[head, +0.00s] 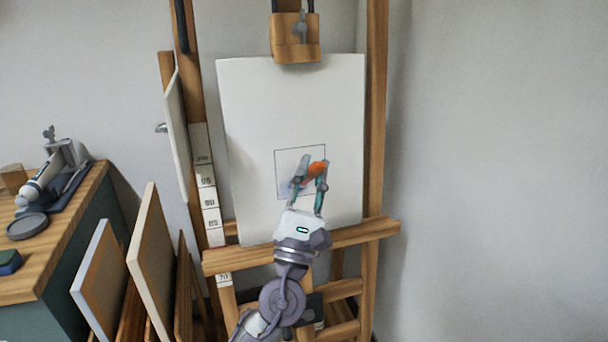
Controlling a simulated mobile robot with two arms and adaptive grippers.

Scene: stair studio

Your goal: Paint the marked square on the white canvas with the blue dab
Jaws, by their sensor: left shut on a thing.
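The white canvas (250,105) stands upright on the wooden easel, with its top under the wooden clamp. A thin dark outline marks the square (287,160) at the canvas's middle. A faint bluish patch (286,186) shows in the square's lower left part. My left gripper (313,170) is in front of the square and covers its right side. It is shut on a small tool with an orange part (318,167). The tool's far end is hidden, so I cannot tell if it touches the canvas. My right gripper is out of view.
The easel ledge (360,234) runs under the canvas. A wooden desk (55,245) at left holds a dark blue block (9,262), a round grey dish (27,226) and a clamped white device. Panels (150,250) lean beside the easel. The right side is clear.

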